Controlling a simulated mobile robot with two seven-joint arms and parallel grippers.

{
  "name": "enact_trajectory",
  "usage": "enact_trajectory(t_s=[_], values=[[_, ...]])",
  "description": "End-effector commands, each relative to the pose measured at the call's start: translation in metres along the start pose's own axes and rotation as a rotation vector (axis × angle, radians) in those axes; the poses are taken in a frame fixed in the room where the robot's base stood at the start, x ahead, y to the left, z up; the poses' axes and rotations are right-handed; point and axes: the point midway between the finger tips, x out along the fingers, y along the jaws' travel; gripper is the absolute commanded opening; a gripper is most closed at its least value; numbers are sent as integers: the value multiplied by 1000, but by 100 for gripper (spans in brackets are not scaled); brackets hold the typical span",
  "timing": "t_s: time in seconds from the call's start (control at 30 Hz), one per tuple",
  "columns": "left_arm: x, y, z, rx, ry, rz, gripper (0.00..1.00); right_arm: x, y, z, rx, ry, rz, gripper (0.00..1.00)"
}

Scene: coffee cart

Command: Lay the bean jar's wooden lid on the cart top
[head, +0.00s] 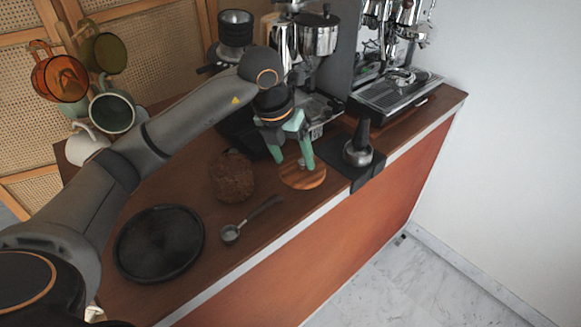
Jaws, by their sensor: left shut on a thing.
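The round wooden lid (304,179), with striped grain, is near the front edge of the cart top (190,193), right of the bean jar. My left gripper (293,161) points down with its green fingertips at the small knob on the lid, shut on it. The lid looks level and very low over the cart top; I cannot tell whether it touches. The bean jar (232,178) stands just left of the lid, uncovered, with brown beans showing. My right gripper is not in view.
A tamper (358,146) stands on a dark mat right of the lid. A scoop (232,233) and a round black tray (159,243) lie to the left. Grinder (319,36) and espresso machine (395,91) stand behind. Mugs (111,112) hang at the back left.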

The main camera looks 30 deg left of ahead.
Motion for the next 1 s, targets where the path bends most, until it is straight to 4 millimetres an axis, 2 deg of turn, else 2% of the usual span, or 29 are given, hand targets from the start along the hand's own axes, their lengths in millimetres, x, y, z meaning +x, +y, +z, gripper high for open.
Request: enact_trajectory(t_s=[0.27, 0.5, 0.87, 0.9, 1.0], values=[[18, 11, 7, -1, 1, 0, 21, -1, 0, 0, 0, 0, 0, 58], [50, 18, 1, 1, 3, 0, 21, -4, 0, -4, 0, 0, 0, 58], [55, 19, 0, 1, -1, 0, 21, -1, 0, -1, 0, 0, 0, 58], [54, 19, 1, 1, -1, 0, 79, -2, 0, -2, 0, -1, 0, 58], [54, 19, 1, 0, 0, 0, 90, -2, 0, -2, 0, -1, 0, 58]])
